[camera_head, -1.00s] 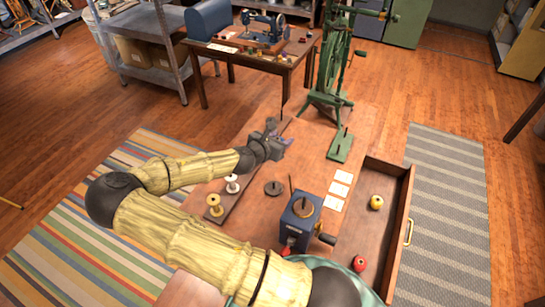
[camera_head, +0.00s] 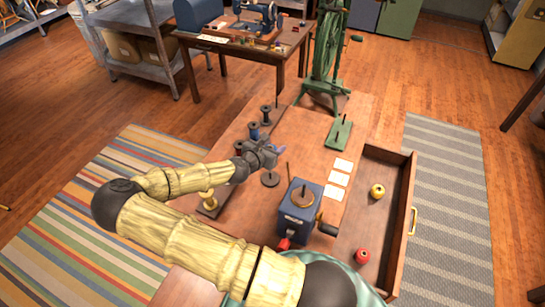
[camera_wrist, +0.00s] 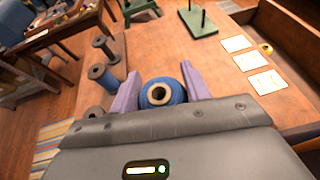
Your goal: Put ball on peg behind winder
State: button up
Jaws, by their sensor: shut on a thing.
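My gripper (camera_wrist: 163,84) is shut on a blue ball (camera_wrist: 160,93) with a pale ring and dark hole facing the wrist camera. Its purple fingers stand on either side of the ball. In the head view my gripper (camera_head: 278,150) is over the wooden table, and the ball is mostly hidden.
A board left of my gripper holds several spools, including a yellow one (camera_head: 207,197) and a blue one (camera_wrist: 101,76). White cards (camera_head: 338,180) lie to the right. An open drawer (camera_head: 399,215) holds a yellow and a red item. A green stand (camera_head: 338,135) is at the back.

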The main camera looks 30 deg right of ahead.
notch_tip(320, 180, down, 2)
jog(key=shift+w+f, duration=0.1)
jog(key=shift+f, duration=0.15)
jog(key=shift+r, duration=0.1)
notch_tip(320, 180, down, 4)
jog(key=b, duration=0.3)
jog(key=shift+d+r+b, duration=0.1)
jog(key=shift+b, duration=0.3)
dwell(0.9)
jog(key=shift+f, duration=0.3)
